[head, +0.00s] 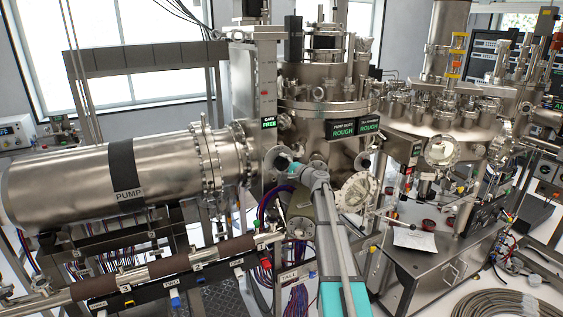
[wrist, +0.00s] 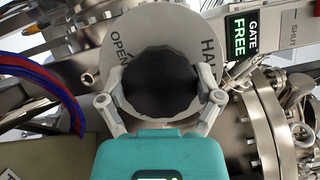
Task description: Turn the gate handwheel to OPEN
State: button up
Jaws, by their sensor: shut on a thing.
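The gate handwheel (wrist: 165,84) is a dark round knob in front of a light grey disc (wrist: 150,25) in the wrist view. The disc bears the lettering "OPEN" at left and part of a word beginning "HA" at right. My gripper (wrist: 160,100) has one finger on each side of the knob and is shut on it. A "GATE FREE" display (wrist: 242,35) glows green beside the disc; it also shows in the head view (head: 268,122).
A large steel cylinder marked PUMP (head: 70,178) lies at left of the gate. The main chamber (head: 325,115) stands behind, with "ROUGH" displays. Red and blue cables (wrist: 60,85) hang left of the knob. A flanged pipe (wrist: 275,120) is close at right.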

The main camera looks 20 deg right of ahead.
jog(key=shift+n, duration=0.5)
jog(key=o, duration=0.9)
jog(key=shift+f, duration=0.1)
